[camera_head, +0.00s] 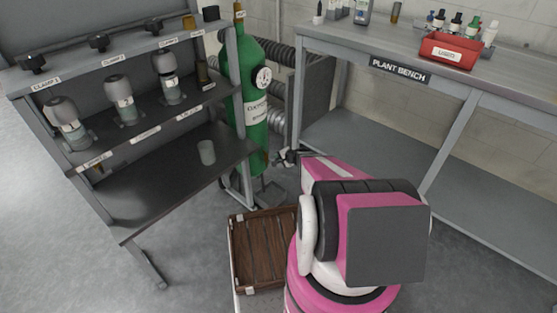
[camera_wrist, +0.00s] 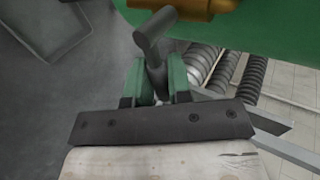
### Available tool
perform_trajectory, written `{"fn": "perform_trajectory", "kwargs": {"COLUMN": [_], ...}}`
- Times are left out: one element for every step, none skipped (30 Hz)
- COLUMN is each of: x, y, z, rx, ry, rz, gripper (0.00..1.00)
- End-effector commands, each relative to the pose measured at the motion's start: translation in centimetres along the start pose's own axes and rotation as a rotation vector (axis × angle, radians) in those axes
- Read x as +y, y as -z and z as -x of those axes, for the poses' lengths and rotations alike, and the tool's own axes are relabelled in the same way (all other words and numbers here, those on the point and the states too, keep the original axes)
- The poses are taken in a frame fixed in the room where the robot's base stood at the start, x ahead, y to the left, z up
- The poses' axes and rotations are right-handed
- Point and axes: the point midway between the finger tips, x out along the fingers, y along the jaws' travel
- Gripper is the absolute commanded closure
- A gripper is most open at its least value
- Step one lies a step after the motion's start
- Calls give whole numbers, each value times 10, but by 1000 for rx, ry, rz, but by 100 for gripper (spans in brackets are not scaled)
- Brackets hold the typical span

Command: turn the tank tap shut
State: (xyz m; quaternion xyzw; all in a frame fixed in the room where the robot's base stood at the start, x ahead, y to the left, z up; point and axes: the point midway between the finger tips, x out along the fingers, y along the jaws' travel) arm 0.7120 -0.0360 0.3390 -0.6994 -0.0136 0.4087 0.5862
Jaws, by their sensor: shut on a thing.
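The green gas tank (camera_head: 257,125) stands between the shelf rack and the bench in the head view, with a round gauge (camera_head: 263,77) on its front. In the wrist view its green side (camera_wrist: 275,22) fills the top right, with a brass fitting (camera_wrist: 205,8) on it. A dark grey tap handle (camera_wrist: 156,30) with a crossbar end shows just below the brass fitting. My gripper (camera_wrist: 155,78), with green fingers, is shut on the handle's stem. In the head view my gripper (camera_head: 288,157) is beside the tank's lower right side, small and partly hidden by my arm.
The shelf rack (camera_head: 130,205) holds bottles and a cup (camera_head: 207,152). The plant bench (camera_head: 370,38) carries a red bin (camera_head: 449,50). Ribbed hoses (camera_wrist: 250,80) run behind the tank.

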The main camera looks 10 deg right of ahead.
Motion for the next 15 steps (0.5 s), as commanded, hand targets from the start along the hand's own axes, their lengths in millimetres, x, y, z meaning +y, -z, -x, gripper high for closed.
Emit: {"fn": "perform_trajectory", "kwargs": {"x": [0,0,0,0,0,-1,-1,-1,-1,-1,-1,-1,-1,-1,-1], "y": [-1,-1,-1,-1,-1,-1,-1,-1,-1,-1,-1,0,0,0,0], "z": [1,1,1,1,1,1,1,1,1,1,1,1,1,1,1], "rx": [6,9,13,15,17,19,20,21,22,22,22,22,22,22,21], "ry": [-1,-1,-1,-1,-1,-1,-1,-1,-1,-1,-1,-1,-1,-1,-1], "rz": [10,15,21,24,26,29,30,31,32,33,33,33,33,33,33], "gripper": [100,100,100,100,100,100,100,100,100,100,100,100,100,100,100]}}
